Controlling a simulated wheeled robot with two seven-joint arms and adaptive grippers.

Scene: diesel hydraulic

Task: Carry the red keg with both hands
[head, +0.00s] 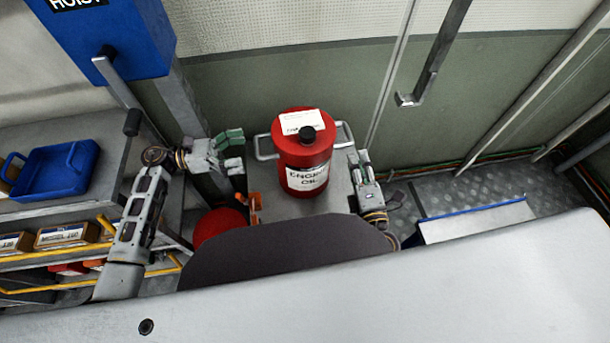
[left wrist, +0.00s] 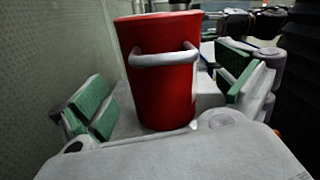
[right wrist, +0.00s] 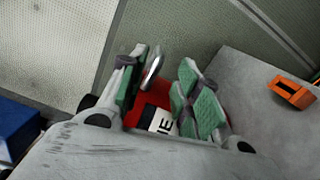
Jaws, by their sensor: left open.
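The red keg (head: 302,160) stands upright on a grey metal surface, with a black cap, white labels and a silver handle on each side. My left gripper (head: 236,152) is open to the left of it, close to the left handle (head: 264,147). In the left wrist view that handle (left wrist: 164,59) lies ahead, between the spread green-padded fingers. My right gripper (head: 360,160) is at the keg's right side by the right handle (head: 345,134). In the right wrist view its fingers are apart, and the handle (right wrist: 152,67) shows near the left finger; contact is unclear.
The grey surface (head: 272,207) carries an orange item (head: 255,205) near its left edge. A green-and-white wall (head: 260,85) stands behind. A shelf with a blue tray (head: 52,169) and a blue hoist (head: 110,40) are at left. A red round object (head: 217,226) is lower down.

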